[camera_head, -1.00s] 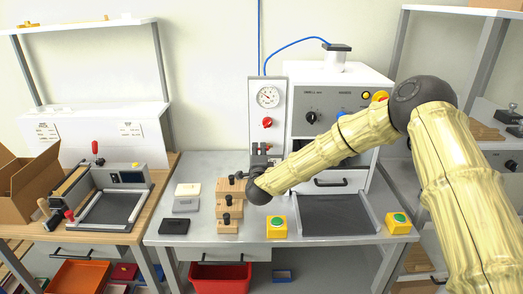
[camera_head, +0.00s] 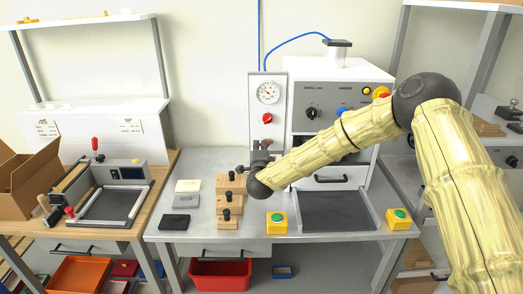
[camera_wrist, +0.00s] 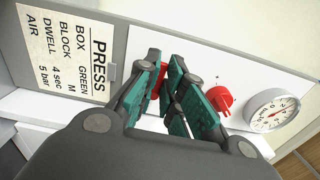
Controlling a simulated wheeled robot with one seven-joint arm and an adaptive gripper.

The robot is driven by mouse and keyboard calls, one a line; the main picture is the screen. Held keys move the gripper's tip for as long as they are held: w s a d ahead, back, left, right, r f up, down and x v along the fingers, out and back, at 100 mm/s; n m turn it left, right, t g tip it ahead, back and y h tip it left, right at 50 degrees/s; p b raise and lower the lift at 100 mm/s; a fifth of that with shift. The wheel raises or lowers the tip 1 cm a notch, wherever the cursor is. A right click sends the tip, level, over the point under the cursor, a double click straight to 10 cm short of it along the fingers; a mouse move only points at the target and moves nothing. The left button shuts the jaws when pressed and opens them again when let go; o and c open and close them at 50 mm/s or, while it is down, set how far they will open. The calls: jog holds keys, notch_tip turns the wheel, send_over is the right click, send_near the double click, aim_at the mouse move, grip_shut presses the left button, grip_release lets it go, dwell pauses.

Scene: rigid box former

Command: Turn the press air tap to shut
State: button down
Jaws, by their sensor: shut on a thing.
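The press air tap's red handle (camera_wrist: 161,72) shows in the wrist view between my gripper's teal fingers, low on the white gauge panel (camera_wrist: 215,62). My gripper (camera_wrist: 167,80) is shut on it, and the fingers hide most of the handle, so its angle cannot be told. In the head view my gripper (camera_head: 261,150) is at the lower part of the panel (camera_head: 280,95), left of the press (camera_head: 341,95), and covers the tap.
A red knob (camera_head: 267,118) and a round gauge (camera_head: 268,92) sit above the tap. Wooden blocks with dark knobs (camera_head: 229,200) stand on the bench just below my gripper. A yellow box with a green button (camera_head: 277,223) stands to their right.

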jog(key=shift+f+b, duration=0.2)
jog(key=shift+b, duration=0.15)
jog(key=m+b, duration=0.3)
jog(key=b, duration=0.2)
jog(key=r+m+b, duration=0.1)
jog(key=m+b, duration=0.2)
jog(key=b, duration=0.2)
jog(key=d+m+b, duration=0.1)
jog(key=m+b, duration=0.2)
jog(key=b, duration=0.3)
jog(key=shift+r+m, duration=0.3)
jog(key=m+b, duration=0.1)
jog(key=b, duration=0.1)
jog(key=m+b, duration=0.2)
jog(key=d+m+b, duration=0.1)
jog(key=b, duration=0.2)
jog(key=shift+r+m, duration=0.3)
jog(key=m+b, duration=0.1)
jog(key=b, duration=0.1)
jog(key=m+b, duration=0.1)
jog(key=shift+d+r+m+b, duration=0.3)
jog(key=shift+d+m+b, duration=0.05)
jog(key=shift+m+b, duration=0.05)
jog(key=shift+d+r+m+b, duration=0.1)
jog(key=shift+r+m+b, duration=0.1)
jog(key=shift+m+b, duration=0.2)
jog(key=c, duration=1.5)
grip_release()
jog(key=shift+c, duration=0.2)
